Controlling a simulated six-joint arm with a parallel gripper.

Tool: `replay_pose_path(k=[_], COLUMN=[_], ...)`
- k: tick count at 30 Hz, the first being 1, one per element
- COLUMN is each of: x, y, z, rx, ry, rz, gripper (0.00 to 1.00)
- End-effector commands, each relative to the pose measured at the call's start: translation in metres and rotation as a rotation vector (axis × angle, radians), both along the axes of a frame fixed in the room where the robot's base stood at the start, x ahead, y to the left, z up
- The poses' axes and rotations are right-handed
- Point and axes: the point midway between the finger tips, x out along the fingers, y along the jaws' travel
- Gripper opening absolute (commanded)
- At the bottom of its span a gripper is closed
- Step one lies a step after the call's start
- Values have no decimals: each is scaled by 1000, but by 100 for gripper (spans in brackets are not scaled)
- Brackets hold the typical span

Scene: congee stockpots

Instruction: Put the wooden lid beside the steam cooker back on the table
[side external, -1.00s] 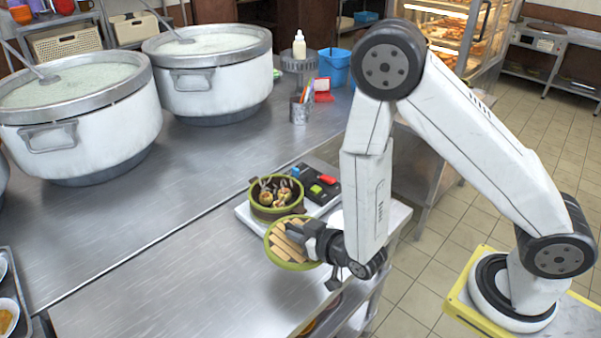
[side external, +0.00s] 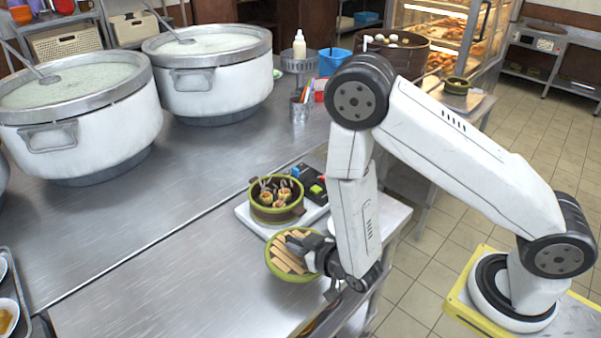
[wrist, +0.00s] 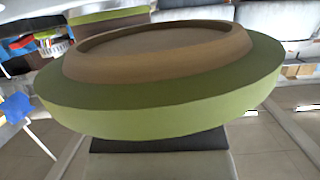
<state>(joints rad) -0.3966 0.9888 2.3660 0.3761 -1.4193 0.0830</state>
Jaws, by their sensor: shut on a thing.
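The wooden lid (side external: 282,264) is round with a green rim and tan slats. My gripper (side external: 301,244) is shut on it from the right in the side view. The lid is close to the steel table (side external: 180,285), in front of the steam cooker; whether it touches the table I cannot tell. In the wrist view the lid (wrist: 160,105) fills the middle and hides most of the fingers. The steam cooker (side external: 273,216) is a round green-rimmed pot with food inside, uncovered, on a white base.
A dark panel with coloured buttons (side external: 315,188) sits beside the cooker. Two large white stockpots (side external: 75,135) stand at the back left. A cup of utensils (side external: 299,108) stands farther back. The steel table left of the lid is clear.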

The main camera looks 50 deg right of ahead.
Motion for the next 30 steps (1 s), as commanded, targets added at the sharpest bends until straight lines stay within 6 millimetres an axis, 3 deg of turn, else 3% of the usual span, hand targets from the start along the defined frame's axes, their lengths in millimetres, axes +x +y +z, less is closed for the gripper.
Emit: replay_pose_path(k=[15,30], x=[-1,0], y=[0,0], z=[-37,-41], rx=[0,0], ry=[2,0], rz=[0,0], gripper=[0,0])
